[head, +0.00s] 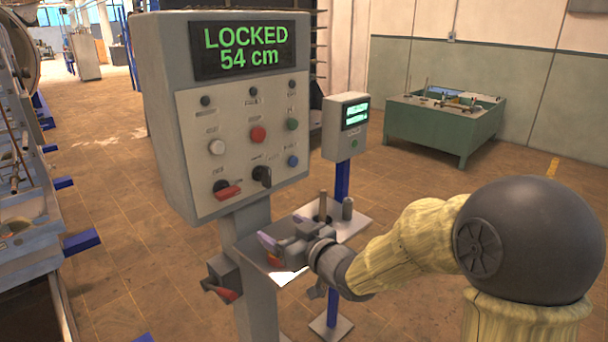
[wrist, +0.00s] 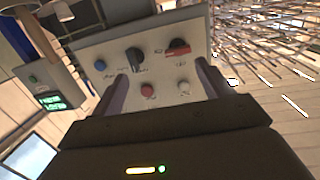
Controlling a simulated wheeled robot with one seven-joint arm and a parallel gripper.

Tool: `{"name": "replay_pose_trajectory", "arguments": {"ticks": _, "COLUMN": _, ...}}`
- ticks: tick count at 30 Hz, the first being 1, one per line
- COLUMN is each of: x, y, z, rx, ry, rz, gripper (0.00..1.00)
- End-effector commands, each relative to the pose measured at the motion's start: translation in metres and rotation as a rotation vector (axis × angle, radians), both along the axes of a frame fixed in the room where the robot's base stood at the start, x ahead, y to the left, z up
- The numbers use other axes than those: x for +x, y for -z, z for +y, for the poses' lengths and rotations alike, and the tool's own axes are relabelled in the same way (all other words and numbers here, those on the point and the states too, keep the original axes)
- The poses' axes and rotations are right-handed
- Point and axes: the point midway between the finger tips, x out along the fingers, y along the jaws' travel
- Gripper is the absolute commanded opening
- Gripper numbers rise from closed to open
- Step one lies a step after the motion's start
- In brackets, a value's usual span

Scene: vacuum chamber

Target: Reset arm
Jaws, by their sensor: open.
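My gripper (head: 280,238) is in front of and below the control box (head: 157,120) in the head view, over a small grey shelf. Its two purple-grey fingers are apart with nothing between them. In the wrist view, my gripper (wrist: 165,82) points at the panel, which shows upside down. The panel bears a red switch (head: 228,191), a black knob (head: 263,176), and blue, red, white and green buttons. The red switch (wrist: 178,49) and black knob (wrist: 136,58) also show in the wrist view, apart from the fingers. The display (head: 243,50) reads "LOCKED 54 cm".
A small grey box with a green screen (head: 345,128) stands on a blue post at right, beside a shelf (head: 348,226) with small cylinders. A green workbench (head: 430,130) is at back right. Metal equipment (head: 28,215) lines the left. Brown tiled floor between is open.

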Motion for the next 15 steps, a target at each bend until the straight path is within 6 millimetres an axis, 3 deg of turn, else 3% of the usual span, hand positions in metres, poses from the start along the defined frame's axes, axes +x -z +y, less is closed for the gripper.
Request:
{"name": "replay_pose_trajectory", "arguments": {"ticks": 5, "x": 0.0, "y": 0.043, "z": -0.062, "rx": -0.179, "ry": 0.198, "rz": 0.178, "gripper": 0.78}}
{"name": "replay_pose_trajectory", "arguments": {"ticks": 8, "x": -0.011, "y": 0.069, "z": -0.103, "rx": -0.274, "ry": 0.314, "rz": 0.311, "gripper": 0.78}}
{"name": "replay_pose_trajectory", "arguments": {"ticks": 15, "x": -0.073, "y": 0.12, "z": -0.191, "rx": -0.432, "ry": 0.541, "rz": 0.673, "gripper": 0.78}}
